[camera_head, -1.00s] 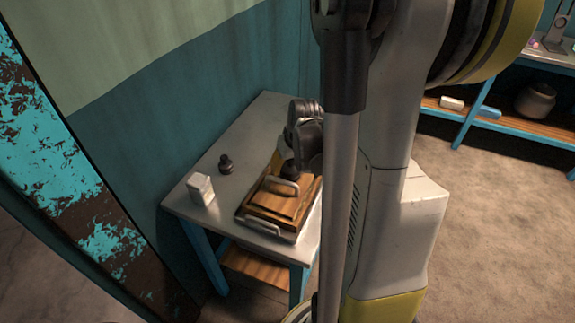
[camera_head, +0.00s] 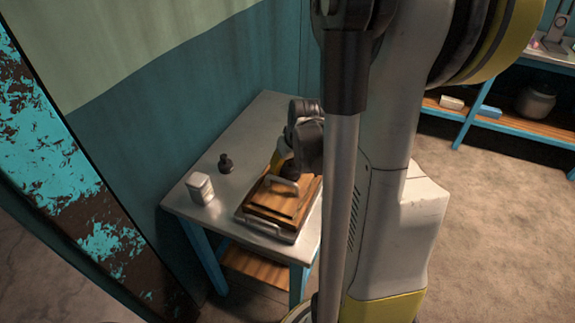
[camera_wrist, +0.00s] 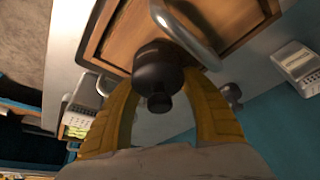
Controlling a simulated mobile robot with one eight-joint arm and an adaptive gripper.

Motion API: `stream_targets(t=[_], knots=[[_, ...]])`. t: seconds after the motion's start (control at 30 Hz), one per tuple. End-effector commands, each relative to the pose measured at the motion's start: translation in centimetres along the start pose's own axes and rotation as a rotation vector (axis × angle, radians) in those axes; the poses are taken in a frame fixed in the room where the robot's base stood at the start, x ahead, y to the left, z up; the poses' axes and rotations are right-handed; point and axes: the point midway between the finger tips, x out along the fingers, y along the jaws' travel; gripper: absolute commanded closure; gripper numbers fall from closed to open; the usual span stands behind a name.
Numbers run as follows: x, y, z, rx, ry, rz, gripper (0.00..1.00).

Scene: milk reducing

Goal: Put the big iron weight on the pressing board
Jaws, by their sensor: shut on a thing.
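The big iron weight (camera_wrist: 157,68) is dark, round and knobbed. It sits between the yellow fingers of my gripper (camera_wrist: 160,80), which is shut on it. In the head view the weight (camera_head: 291,170) is partly hidden by my gripper (camera_head: 284,160). The weight is over the far part of the wooden pressing board (camera_head: 277,206), close behind its metal handle (camera_head: 284,184). The wrist view shows the board (camera_wrist: 115,40) and the curved handle (camera_wrist: 180,28) right beside the weight. I cannot tell whether the weight touches the board.
A white box-like object (camera_head: 200,188) stands at the table's left front. The wall is behind. A blue shelf bench (camera_head: 480,122) is at the far right.

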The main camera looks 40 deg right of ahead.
Motion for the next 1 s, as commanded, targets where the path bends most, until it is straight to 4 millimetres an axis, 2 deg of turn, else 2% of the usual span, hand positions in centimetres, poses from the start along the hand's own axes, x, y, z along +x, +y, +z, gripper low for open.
stream_targets(t=[0.63, 0.67, 0.73, 0.93, 1.0], knots=[[0.27, 0.0, 0.08, 0.0, 0.001, 0.0, 0.9], [0.26, 0.0, 0.08, 0.0, 0.001, 0.0, 0.43], [0.24, 0.01, 0.07, 0.0, 0.001, 0.0, 0.22], [0.25, 0.0, 0.1, 0.0, 0.0, 0.0, 0.22], [0.29, -0.01, 0.13, 0.0, -0.001, 0.0, 0.0]])
